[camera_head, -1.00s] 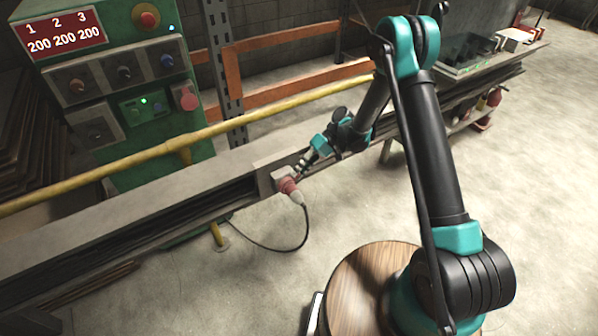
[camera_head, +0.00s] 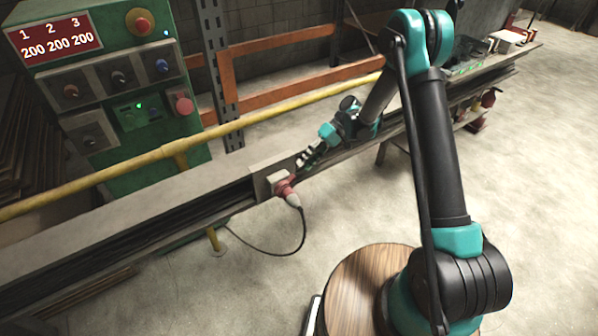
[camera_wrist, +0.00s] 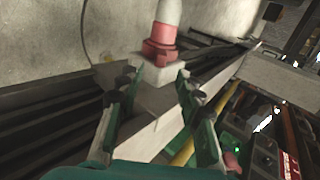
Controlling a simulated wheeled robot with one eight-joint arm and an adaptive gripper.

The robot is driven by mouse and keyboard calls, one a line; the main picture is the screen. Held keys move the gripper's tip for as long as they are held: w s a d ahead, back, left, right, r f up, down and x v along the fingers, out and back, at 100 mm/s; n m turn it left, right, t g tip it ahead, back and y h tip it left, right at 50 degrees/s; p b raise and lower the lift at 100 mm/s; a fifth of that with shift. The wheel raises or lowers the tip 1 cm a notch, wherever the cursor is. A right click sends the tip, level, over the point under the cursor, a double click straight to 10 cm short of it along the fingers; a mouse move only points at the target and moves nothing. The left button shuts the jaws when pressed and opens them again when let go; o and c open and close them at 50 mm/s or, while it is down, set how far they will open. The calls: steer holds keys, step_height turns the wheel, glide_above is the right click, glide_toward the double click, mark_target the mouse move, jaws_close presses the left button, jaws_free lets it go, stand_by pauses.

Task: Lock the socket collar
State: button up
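A red socket collar (camera_head: 284,187) sits on a pale box on the side of the long metal beam. In the wrist view the red collar (camera_wrist: 158,50) lies just beyond my fingertips, with a pink and white plug (camera_wrist: 168,14) running up out of it. The pale socket box (camera_wrist: 150,70) shows below the collar, partly between my fingers in the picture. My gripper (camera_wrist: 160,82) is open, its two green and black fingers spread apart with nothing between them. In the head view my gripper (camera_head: 304,161) is just above and right of the collar, apart from it.
A dark cable (camera_head: 304,235) loops down from the plug. A yellow rail (camera_head: 120,163) runs behind the beam (camera_head: 130,215). A green control cabinet (camera_head: 60,110) with knobs and a red display stands at left. The floor in front is open.

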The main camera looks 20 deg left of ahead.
steer(key=shift+v, duration=2.8)
steer(key=s+d+r+m+t+h, duration=0.1)
steer(key=s+d+r+m+t, duration=0.3)
steer(key=d, duration=0.5)
steer(key=s+d+r+m+t+h, duration=0.1)
steer(key=s+d+r+m+t, duration=0.15)
steer(key=d+r, duration=0.45)
steer(key=s+d+f+m+t+h, duration=0.1)
steer(key=s+d+t+h, duration=0.1)
steer(key=s+d, duration=0.4)
steer(key=s+d+f+m+t+h, duration=0.2)
steer(key=s+d, duration=0.5)
steer(key=d, duration=0.6)
steer(key=shift+s+t+h, duration=0.3)
steer(key=shift+s+t, duration=0.05)
steer(key=shift+t, duration=0.3)
steer(key=shift+w+d, duration=0.1)
steer(key=shift+c, duration=0.3)
